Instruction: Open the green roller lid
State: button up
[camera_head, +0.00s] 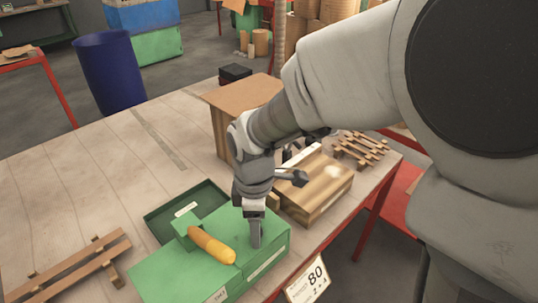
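A green box (180,277) sits at the table's front edge, with white labels on its side. My gripper (255,240) points down at the right part of the green top, right of the roller. Its fingers show as one grey piece, so their opening is unclear. I cannot tell whether they touch the green surface.
A wooden block (325,192) stands right of my gripper, with a cardboard box (222,105) behind it. Slatted wooden pieces lie at left (72,266) and far right (362,148). A sign reading 80 (309,282) hangs at the front edge. The table's left middle is clear.

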grip_shut()
dwell(1.2)
